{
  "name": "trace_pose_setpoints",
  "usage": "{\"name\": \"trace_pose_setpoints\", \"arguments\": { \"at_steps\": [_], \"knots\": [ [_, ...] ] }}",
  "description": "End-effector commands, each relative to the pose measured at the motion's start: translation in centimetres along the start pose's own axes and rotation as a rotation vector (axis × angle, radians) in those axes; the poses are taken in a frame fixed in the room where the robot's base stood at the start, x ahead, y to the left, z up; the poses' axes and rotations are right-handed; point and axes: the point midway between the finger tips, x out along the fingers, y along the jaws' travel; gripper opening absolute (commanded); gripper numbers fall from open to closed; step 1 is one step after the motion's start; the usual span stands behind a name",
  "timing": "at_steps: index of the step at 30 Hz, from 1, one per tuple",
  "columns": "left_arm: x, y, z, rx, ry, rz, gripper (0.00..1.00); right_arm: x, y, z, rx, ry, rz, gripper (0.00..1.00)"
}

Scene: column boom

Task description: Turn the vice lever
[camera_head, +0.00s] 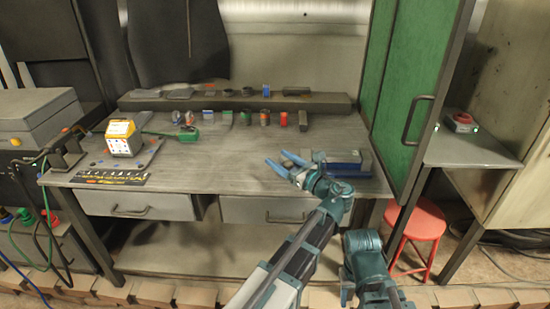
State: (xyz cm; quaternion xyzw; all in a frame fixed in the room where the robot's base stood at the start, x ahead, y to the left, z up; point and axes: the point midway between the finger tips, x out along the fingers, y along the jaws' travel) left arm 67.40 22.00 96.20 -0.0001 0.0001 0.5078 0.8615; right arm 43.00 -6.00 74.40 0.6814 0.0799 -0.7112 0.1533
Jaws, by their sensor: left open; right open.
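A blue and grey vice (350,168) sits at the right end of the workbench (230,158). My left gripper (280,163) is open and empty, just left of the vice over the bench top. Its two blue fingers point left, away from the vice body. My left wrist and forearm cover the front left part of the vice. I cannot make out the vice lever clearly. My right arm shows at the bottom right, bent low in front of the bench; its gripper is not visible.
A green cabinet door (408,85) stands open close to the vice's right. Small items, including a red can (283,119), line the bench's back. A yellow and white box (123,138) is at left. A red stool (415,222) stands right. The bench middle is clear.

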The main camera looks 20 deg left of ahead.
Motion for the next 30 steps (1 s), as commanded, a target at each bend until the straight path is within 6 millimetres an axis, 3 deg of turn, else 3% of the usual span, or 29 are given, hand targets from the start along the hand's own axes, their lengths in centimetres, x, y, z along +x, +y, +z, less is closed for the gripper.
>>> {"name": "trace_pose_setpoints", "arguments": {
  "at_steps": [3,15,30],
  "knots": [
    [-0.01,0.01,0.00,0.000,0.000,0.000,0.69,0.00,0.01,0.01,0.000,0.000,0.000,0.50],
    [0.00,0.02,0.00,0.000,0.000,0.000,0.00,0.00,0.01,0.00,0.000,0.000,0.000,0.50],
    [-0.01,0.02,0.00,0.000,0.000,0.000,0.00,0.00,0.00,0.00,0.000,0.000,0.000,0.50]
  ]
}}
